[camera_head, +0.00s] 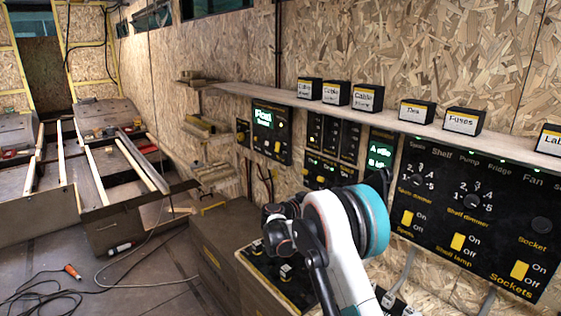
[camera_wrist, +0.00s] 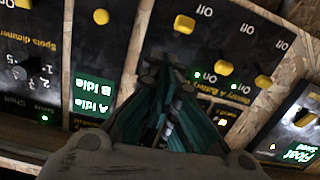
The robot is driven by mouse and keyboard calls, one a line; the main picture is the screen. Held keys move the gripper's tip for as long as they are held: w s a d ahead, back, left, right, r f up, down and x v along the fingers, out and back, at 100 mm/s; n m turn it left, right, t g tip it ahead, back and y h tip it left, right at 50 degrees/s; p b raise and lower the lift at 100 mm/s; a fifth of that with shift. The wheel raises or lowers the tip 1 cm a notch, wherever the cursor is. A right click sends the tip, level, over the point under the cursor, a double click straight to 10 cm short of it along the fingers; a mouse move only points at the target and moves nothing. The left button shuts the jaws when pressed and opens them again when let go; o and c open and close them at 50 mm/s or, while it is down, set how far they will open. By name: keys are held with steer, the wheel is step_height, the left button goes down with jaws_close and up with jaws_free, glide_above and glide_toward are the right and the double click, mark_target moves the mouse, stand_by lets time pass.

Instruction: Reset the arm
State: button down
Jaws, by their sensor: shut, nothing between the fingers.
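My arm (camera_head: 345,245) is white with a teal joint ring and rises from the bottom of the head view in front of the wall panels. It hides my gripper there. In the wrist view my gripper (camera_wrist: 163,80) shows as teal-and-grey fingers closed together with nothing between them. The fingers point at a black switch panel (camera_wrist: 215,45) with yellow switches, seen upside down. A green-lit screen (camera_wrist: 93,95) reading "A Idle" and "B Idle" is left of the fingers. I cannot tell whether the fingertips touch the panel.
A shelf (camera_head: 270,97) with several black labelled boxes runs above the panels. A large socket panel (camera_head: 470,215) is on the right. A dark chest (camera_head: 215,255) stands beside my arm.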

steer(key=s+d+r+n+g+y, duration=0.1)
steer(key=s+d+r+n+y, duration=0.1)
steer(key=s+r, duration=0.45)
steer(key=s+d+r+n+g+y, duration=0.1)
steer(key=s+d+r+y, duration=0.15)
steer(key=s, duration=0.65)
steer(key=s+d+r+n+g+y, duration=0.1)
steer(key=s+d+r+n+y, duration=0.1)
steer(key=s+r, duration=0.45)
steer(key=s+a+f+n+y, duration=0.1)
steer(key=s+a+f+y, duration=0.1)
steer(key=s, duration=0.8)
steer(key=s+a+f+n+y, duration=0.2)
steer(key=s+f, duration=0.1)
steer(key=s, duration=0.8)
steer(key=s+a+f+n+y, duration=0.1)
steer(key=s+a+f+y, duration=0.1)
steer(key=s, duration=0.9)
steer(key=shift+a+f+n+y+b, duration=0.35)
steer(key=shift+f+y+b, duration=0.1)
steer(key=shift+f+y, duration=0.15)
steer(key=shift+d, duration=0.1)
